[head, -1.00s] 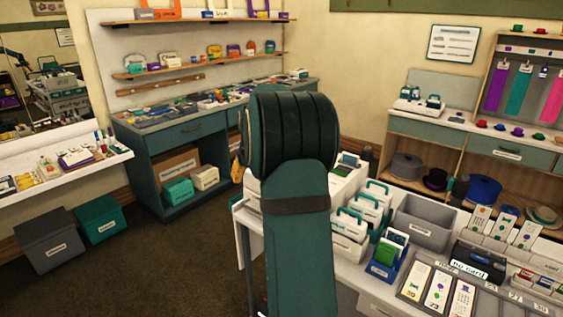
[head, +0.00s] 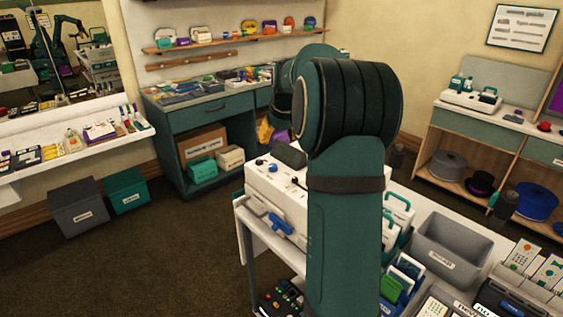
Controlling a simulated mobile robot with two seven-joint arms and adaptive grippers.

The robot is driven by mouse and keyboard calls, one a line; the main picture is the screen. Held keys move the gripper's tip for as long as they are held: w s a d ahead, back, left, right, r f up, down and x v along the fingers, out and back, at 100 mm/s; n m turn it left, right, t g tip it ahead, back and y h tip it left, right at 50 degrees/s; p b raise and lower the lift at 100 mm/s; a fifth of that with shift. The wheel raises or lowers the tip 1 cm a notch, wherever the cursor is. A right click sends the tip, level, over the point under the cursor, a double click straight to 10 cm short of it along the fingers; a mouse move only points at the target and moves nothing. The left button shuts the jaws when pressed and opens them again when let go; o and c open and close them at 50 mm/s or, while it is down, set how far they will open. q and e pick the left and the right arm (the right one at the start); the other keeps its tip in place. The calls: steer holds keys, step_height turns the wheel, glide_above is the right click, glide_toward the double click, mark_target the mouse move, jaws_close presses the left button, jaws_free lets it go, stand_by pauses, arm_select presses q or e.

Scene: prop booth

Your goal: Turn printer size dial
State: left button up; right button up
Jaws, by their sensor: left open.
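The white printer (head: 262,190) stands at the left end of the front table, partly behind my left arm. Small dark and blue knobs show on its top, and a blue handle (head: 268,224) shows on its front. Which knob is the size dial is too small to tell. My left arm fills the middle of the view and bends away behind its thick black-ribbed joint. My left gripper (head: 290,154) appears only as a dark grey part by the printer's back edge. It is open; its fingertips are not clear, nor whether it touches the printer. My right gripper is not in view.
A grey bin (head: 450,250) and teal-handled white boxes (head: 398,210) stand right of my arm on the same table. A control box with coloured buttons (head: 284,300) is below the printer. A green workbench (head: 205,130) stands behind.

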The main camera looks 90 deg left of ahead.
mark_target(273, 165)
arm_select(q)
steer(key=b+x, duration=0.1)
steer(key=x, duration=1.2)
steer(key=shift+a+f+b, duration=0.15)
steer(key=shift+f+b, duration=0.1)
steer(key=shift+b, duration=0.15)
jaws_close()
